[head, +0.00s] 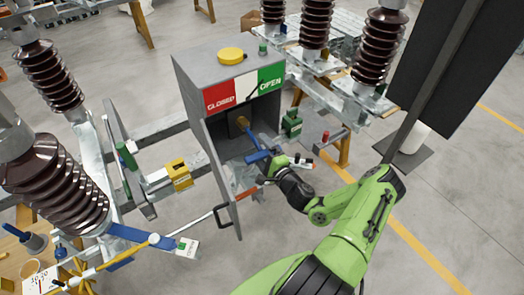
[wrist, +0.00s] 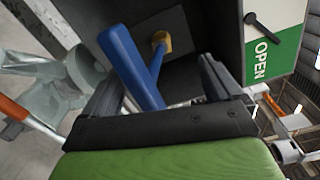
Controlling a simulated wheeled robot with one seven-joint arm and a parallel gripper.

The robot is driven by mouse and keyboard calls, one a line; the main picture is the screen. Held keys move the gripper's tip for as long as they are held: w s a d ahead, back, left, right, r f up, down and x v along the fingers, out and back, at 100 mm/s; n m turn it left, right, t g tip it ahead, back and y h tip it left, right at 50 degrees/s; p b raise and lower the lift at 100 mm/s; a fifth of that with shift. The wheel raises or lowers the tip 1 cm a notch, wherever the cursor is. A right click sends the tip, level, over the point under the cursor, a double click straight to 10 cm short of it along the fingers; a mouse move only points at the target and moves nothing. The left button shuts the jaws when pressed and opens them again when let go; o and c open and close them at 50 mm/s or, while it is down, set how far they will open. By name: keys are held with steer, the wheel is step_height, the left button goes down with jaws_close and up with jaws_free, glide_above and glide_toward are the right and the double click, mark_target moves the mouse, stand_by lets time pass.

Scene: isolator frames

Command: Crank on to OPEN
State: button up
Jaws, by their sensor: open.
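The grey drive cabinet (head: 195,85) stands open at the front, with a CLOSED/OPEN plate (head: 245,86) above the opening. Its black pointer (head: 252,91) lies near the border of the white and green fields. Inside, a blue crank (head: 248,133) sits on a brass shaft (head: 241,122). In the wrist view the crank's blue handle (wrist: 130,68) shows between my fingers, and the brass hub (wrist: 160,39) lies behind. My gripper (wrist: 160,85) is open around the handle, with gaps on both sides in the picture. In the head view my gripper (head: 266,160) partly hides the handle.
The cabinet door (head: 222,190) hangs open on the left, with a bent rod (head: 208,214) beside it. Brown insulators (head: 52,190) stand left and at the back right. A dark panel (head: 455,60) stands at right. Floor is clear at lower right.

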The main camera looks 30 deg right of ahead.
steer(key=s+b, duration=0.2)
steer(key=s, duration=1.3)
steer(key=shift+s, duration=0.4)
